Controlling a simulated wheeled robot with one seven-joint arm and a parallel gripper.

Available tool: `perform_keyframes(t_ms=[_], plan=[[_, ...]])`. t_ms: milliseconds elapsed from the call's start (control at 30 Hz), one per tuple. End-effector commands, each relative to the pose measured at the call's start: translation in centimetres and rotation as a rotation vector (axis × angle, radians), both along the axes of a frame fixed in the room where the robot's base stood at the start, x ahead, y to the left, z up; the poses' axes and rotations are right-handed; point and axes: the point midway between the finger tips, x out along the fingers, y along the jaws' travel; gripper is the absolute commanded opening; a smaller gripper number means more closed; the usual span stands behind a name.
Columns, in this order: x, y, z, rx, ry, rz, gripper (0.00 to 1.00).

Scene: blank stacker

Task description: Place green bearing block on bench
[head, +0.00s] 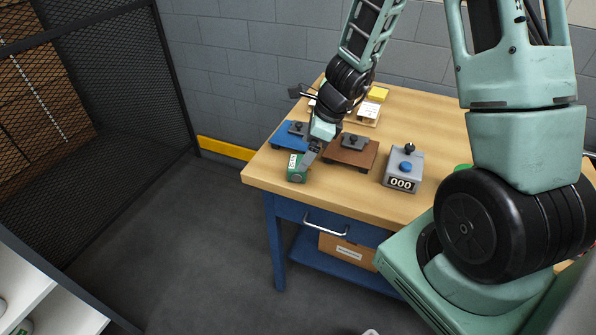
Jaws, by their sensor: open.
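The green bearing block (297,173), with a pale label on its face, sits on the wooden bench top (405,212) near the front left corner. My gripper (309,160) is directly above and beside the block, its fingers pointing down at it. The fingers are open; whether they touch the block is hard to tell at this size. My arm comes down from the upper right and hides part of the bench behind the gripper.
A blue plate fixture (283,139) and a brown plate fixture (351,153) stand close by. A grey counter box (403,172) reading 000 is to the right. Yellow (378,93) and white items are further back. A mesh fence (120,110) stands left. The front bench strip is clear.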

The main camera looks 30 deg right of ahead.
Motion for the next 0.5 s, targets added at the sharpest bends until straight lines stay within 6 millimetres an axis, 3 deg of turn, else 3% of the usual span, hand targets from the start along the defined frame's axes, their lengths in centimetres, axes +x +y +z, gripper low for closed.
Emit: perform_keyframes(t_ms=[267, 500], plan=[[0.6, 0.5, -2.1, 0.001, 0.001, 0.001, 0.89], [1.8, 1.2, -5.4, 0.001, 0.001, 0.001, 0.89]])
